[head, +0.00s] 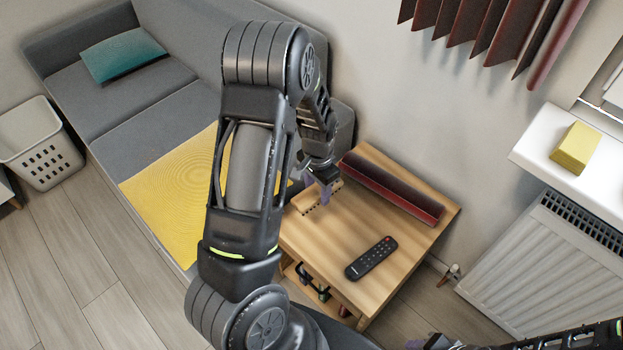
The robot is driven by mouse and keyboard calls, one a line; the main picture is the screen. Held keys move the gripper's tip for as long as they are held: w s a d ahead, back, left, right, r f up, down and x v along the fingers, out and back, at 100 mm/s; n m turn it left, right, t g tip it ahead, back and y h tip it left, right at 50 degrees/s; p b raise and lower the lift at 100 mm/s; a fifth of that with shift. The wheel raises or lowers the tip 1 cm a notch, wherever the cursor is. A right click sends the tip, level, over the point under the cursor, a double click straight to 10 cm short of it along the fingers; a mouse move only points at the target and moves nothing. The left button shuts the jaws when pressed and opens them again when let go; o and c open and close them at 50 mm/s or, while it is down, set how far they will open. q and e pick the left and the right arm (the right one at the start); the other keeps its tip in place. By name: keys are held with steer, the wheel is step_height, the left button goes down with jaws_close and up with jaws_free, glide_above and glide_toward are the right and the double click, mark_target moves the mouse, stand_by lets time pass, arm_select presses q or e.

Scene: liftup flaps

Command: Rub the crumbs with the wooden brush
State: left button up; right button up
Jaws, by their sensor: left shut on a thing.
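A small side table (337,255) of light wood stands in front of me. My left gripper (324,190) reaches down over its back left part and is shut on the wooden brush (306,204). The brush is pale wood, close in colour to the tabletop, with a row of dark bristle tufts along its lower edge. It is low, at or just above the tabletop; I cannot tell whether it touches. My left arm hides part of that corner. I cannot make out crumbs clearly. My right gripper (432,342) is only partly visible at the bottom edge, away from the table.
A black remote (371,258) lies on the table's front right part. A long dark red object (392,188) lies along its back edge. A grey sofa (140,110) with a yellow blanket (170,195) is left. A radiator (545,265) and a sill with a yellow block (575,148) are right.

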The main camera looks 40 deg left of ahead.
arm_select(q)
steer(key=w+d+r+n+p, duration=0.1)
steer(key=d+r+p, duration=0.3)
steer(key=d, duration=0.4)
steer(key=w+d+r+n+p, duration=0.1)
steer(key=w+d+r+p, duration=0.2)
steer(key=d+r, duration=0.4)
steer(key=shift+w+d+r+p, duration=0.35)
steer(key=shift+w+d, duration=0.2)
steer(key=shift+d, duration=0.15)
